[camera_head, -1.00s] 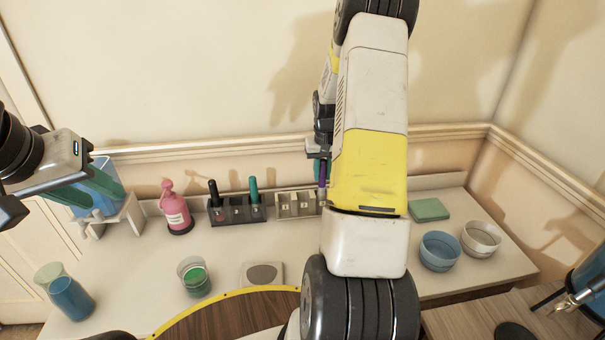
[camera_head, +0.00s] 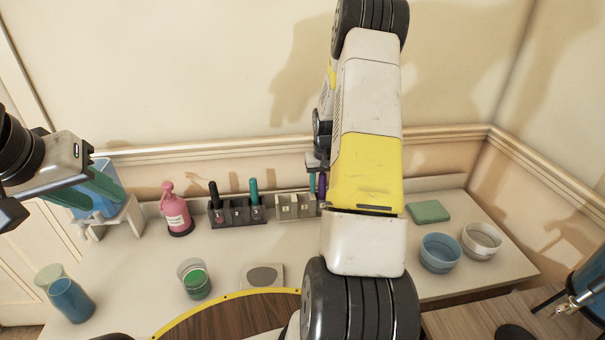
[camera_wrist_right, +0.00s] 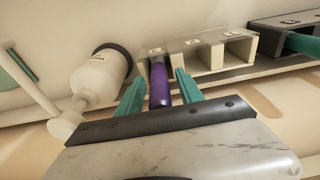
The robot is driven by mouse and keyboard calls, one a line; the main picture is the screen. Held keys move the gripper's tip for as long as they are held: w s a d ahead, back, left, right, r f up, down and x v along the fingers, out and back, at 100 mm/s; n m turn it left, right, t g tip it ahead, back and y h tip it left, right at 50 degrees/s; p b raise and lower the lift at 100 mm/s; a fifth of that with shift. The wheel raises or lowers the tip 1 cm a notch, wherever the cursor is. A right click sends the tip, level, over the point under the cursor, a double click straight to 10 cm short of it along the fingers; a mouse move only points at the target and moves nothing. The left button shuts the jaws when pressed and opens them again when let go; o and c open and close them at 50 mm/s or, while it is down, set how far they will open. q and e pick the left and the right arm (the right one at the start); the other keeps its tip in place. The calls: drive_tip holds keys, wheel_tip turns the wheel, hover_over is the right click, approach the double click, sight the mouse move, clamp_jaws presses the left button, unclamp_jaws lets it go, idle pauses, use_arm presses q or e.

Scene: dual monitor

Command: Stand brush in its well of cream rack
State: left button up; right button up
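The cream rack (camera_head: 295,206) stands at the back of the counter, partly hidden by my right arm. It also shows in the right wrist view (camera_wrist_right: 208,55), with several wells in a row. The purple brush (camera_wrist_right: 160,82) stands at the end well, leftmost in that view; its lower end appears to be inside. Its handle also shows beside my arm in the head view (camera_head: 322,184). My right gripper (camera_wrist_right: 159,84) is open around the brush, a teal finger on each side with visible gaps. My left gripper (camera_head: 100,190) appears open and empty at the far left.
A dark rack (camera_head: 240,217) with a black and a teal handle stands left of the cream rack. A pink bottle (camera_head: 175,210) is further left. A white bottle (camera_wrist_right: 100,75) stands beside the cream rack. Bowls (camera_head: 440,252) and a green sponge (camera_head: 428,211) are right.

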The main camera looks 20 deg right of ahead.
drive_tip(key=shift+r, duration=0.1)
drive_tip(key=r, duration=0.4)
drive_tip(key=s+r, duration=0.1)
drive_tip(key=r, duration=0.6)
drive_tip(key=shift+s+a+r, duration=0.15)
drive_tip(key=shift+r, duration=0.25)
drive_tip(key=s+a+r+n+t+y, duration=0.1)
drive_tip(key=s+a+r, duration=0.45)
drive_tip(key=r, duration=0.25)
drive_tip(key=s+a+r+n+t, duration=0.1)
drive_tip(key=s+a+r+t, duration=0.1)
drive_tip(key=s+a+r, duration=0.45)
drive_tip(key=s+a+r+n+t+y, duration=0.1)
drive_tip(key=s+a+r, duration=0.3)
drive_tip(key=s+a, duration=0.5)
drive_tip(key=s, duration=0.3)
drive_tip(key=shift+s+a+r+t+y, duration=0.2)
drive_tip(key=shift+s+t+y, duration=0.1)
drive_tip(key=shift+t, duration=0.1)
drive_tip(key=shift+d, duration=0.15)
